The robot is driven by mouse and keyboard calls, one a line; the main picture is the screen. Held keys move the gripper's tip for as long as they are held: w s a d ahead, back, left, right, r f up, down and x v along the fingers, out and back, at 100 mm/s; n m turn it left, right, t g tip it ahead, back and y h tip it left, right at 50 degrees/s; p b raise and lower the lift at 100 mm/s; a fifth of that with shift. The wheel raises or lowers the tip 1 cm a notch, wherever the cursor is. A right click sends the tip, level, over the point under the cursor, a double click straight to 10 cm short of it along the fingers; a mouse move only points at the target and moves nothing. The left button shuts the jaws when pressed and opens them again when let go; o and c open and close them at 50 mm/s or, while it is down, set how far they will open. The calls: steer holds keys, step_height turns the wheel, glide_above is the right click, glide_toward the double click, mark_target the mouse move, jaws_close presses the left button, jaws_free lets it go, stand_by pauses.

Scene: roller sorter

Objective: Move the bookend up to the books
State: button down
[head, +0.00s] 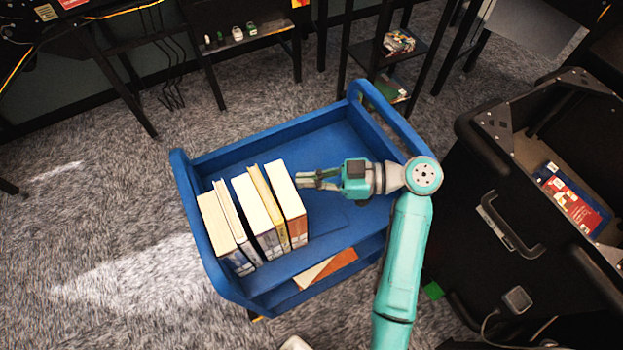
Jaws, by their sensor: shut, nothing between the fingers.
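Several books (256,215) stand upright in a row on the top shelf of the blue cart (232,158), at its left side. The rightmost book (288,200) has a pale top and is closest to my gripper. A thin flat blue plate (327,222) lies on the shelf just right of this book. It may be the base of the bookend, but its colour blends with the cart and I cannot make out an upright part. My gripper (303,180) is shut and empty, pointing left, with its fingertips beside the top of the rightmost book. I cannot tell whether they touch it.
The cart has raised ends, with a tall rail (391,118) at the right. The shelf behind the books is bare. Other books (328,268) lie on the lower shelf. A black bin (500,215) with a red and blue book (574,200) stands at the right.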

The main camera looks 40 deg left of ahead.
steer(key=f+v, duration=0.1)
steer(key=v, duration=1)
steer(key=shift+w+d+f, duration=0.15)
steer(key=shift+w+d, duration=0.15)
steer(key=shift+d, duration=0.15)
